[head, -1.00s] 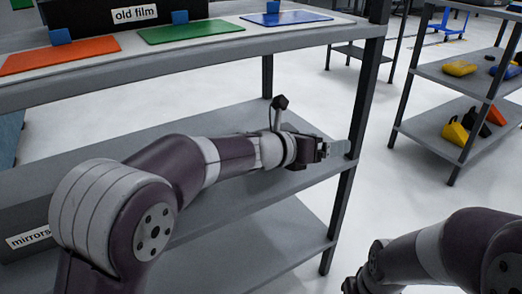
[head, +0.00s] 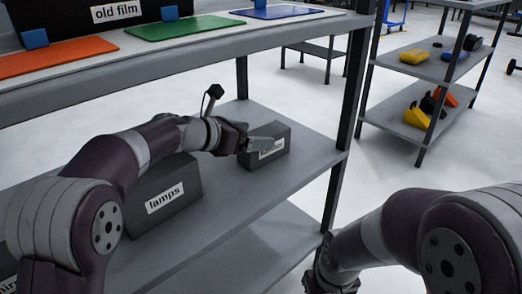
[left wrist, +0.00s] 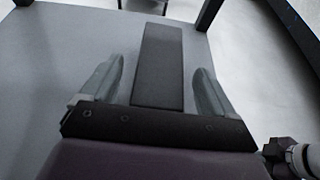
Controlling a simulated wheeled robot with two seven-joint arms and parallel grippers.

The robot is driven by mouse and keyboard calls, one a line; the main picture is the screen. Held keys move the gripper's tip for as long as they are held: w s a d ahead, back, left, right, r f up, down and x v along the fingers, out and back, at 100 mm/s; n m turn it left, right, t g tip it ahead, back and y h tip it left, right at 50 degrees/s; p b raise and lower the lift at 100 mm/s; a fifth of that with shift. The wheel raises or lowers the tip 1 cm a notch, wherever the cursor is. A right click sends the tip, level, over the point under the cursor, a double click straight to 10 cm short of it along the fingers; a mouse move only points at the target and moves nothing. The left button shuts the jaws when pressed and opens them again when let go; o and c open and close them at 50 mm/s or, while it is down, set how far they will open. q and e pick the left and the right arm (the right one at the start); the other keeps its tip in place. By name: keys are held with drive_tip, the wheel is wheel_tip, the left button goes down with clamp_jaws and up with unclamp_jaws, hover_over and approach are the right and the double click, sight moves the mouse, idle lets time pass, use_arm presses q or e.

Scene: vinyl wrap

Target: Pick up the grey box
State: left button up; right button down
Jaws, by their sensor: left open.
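A dark grey box (head: 282,137) with a white label stands on the middle shelf, near its right end. My left gripper (head: 256,146) is at this box, and one finger partly covers the label, so I cannot read it. In the left wrist view the long top of the box (left wrist: 160,65) lies between the two open fingers (left wrist: 156,92). Gaps show on both sides, so the fingers appear apart from it. My right arm is at the lower right of the head view; its fingers do not show.
A dark box labelled "lamps" (head: 165,203) stands left of the grey box, partly behind my left arm. The shelf unit's upright (head: 345,130) is to the right.

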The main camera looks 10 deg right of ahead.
sight(260, 134)
use_arm(q)
drive_tip(key=x, duration=0.3)
drive_tip(key=shift+w+d+f+b, duration=0.1)
drive_tip(key=shift+d+b, duration=0.1)
drive_tip(key=shift+b, duration=0.2)
drive_tip(key=c, duration=1.3)
drive_tip(key=shift+r, duration=0.25)
